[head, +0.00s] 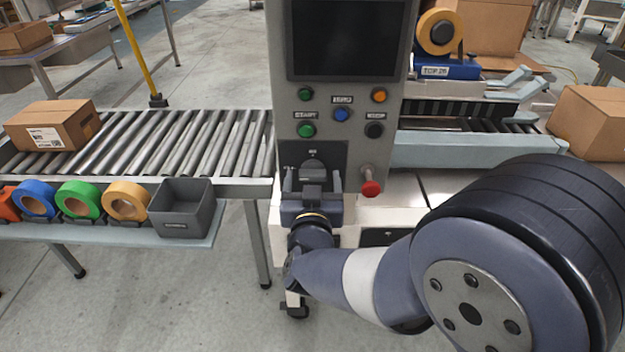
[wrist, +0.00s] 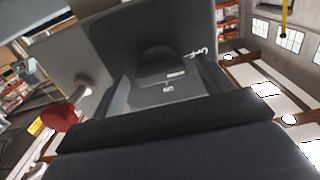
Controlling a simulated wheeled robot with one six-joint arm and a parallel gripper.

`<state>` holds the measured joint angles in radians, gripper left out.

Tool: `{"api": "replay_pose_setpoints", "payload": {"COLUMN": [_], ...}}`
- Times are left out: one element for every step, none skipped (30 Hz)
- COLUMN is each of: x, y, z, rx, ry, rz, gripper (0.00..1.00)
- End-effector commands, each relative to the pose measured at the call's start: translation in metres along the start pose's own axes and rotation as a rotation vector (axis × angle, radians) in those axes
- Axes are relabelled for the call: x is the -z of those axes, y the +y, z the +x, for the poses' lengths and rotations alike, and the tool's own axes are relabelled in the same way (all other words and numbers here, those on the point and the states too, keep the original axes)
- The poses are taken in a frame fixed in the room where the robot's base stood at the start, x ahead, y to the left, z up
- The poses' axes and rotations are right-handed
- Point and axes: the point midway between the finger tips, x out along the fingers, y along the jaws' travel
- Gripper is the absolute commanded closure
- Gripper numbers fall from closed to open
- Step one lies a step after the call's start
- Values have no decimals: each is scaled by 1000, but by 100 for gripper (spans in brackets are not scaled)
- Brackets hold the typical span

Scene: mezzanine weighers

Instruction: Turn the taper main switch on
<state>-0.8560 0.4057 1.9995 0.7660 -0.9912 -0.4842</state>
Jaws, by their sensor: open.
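The main switch (head: 313,163) is a dark rotary knob on a black plate low on the grey control panel (head: 283,60). In the wrist view the knob (wrist: 158,62) is dark and rounded, with a small pale mark on its near part. My gripper (head: 312,182) is directly in front of the knob, its fingers apart on either side. In the wrist view the gripper (wrist: 166,92) is open around the knob, and I see no finger touching it. The knob's lower part is hidden by my gripper in the head view, and its setting is hard to read.
Green, blue, orange and black buttons sit above. A roller conveyor (head: 190,140) and a grey bin (head: 183,208) are at the left; a tape machine (head: 450,70) is at the right.

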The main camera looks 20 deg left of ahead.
Motion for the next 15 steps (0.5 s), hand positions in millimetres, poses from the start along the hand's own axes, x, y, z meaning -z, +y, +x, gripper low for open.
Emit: {"api": "replay_pose_setpoints", "payload": {"x": [0,0,0,0,0,0,0,0,0,0,0,0,0,0,0], "y": [0,0,0,0,0,0,0,0,0,0,0,0,0,0,0], "z": [2,2,3,3,3,3,3,3,2,2,2,2,2,2,2], "rx": [0,0,0,0,0,0,0,0,0,0,0,0,0,0,0], "ry": [0,0,1,1,1,1,1,1,1,1,1,1,1,1,1], "rz": [0,0,0,0,0,0,0,0,0,0,0,0,0,0,0], "gripper": [25,25,25,25,25,25,25,25,26,29,31,34,37,39,43]}}
